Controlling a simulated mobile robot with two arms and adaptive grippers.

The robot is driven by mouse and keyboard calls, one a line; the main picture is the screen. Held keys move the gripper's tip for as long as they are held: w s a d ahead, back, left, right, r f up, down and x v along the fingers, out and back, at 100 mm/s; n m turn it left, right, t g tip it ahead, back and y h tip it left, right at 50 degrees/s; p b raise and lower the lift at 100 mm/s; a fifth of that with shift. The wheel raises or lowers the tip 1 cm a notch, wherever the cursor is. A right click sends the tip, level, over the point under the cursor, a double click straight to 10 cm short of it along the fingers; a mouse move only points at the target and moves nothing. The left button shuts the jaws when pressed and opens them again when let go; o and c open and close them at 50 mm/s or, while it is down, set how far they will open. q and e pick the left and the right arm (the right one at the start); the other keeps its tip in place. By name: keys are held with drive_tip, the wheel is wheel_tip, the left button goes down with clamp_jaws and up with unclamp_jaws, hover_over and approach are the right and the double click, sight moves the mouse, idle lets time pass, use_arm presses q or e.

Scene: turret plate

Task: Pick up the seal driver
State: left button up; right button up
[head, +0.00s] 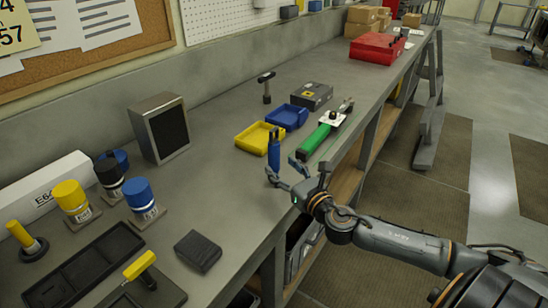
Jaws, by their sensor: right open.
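My right gripper (285,172) is open over the front edge of the bench, its fingers pointing toward the bench top. A slim blue upright tool (273,150) with a dark tip stands right at its fingertips; I cannot tell whether they touch. Which tool is the seal driver is not certain; this blue one is a likely match. A black T-shaped tool (266,86) stands upright farther back. A yellow-topped tool (27,240) stands on a dark base at the far left. My left gripper is not in view.
A green tool (315,139) lies just right of the gripper. Yellow (249,141) and blue (291,115) bins sit behind. A dark block (197,251), a black tray (83,266) and several capped containers are on the near left. The bench middle is mostly clear.

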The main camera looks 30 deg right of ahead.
sight(277, 162)
drive_tip(key=w+p, duration=0.1)
drive_tip(key=w, duration=0.3)
drive_tip(key=shift+d, duration=0.2)
drive_tip(key=shift+w+f, duration=0.15)
drive_tip(key=shift+w, duration=0.45)
clamp_jaws()
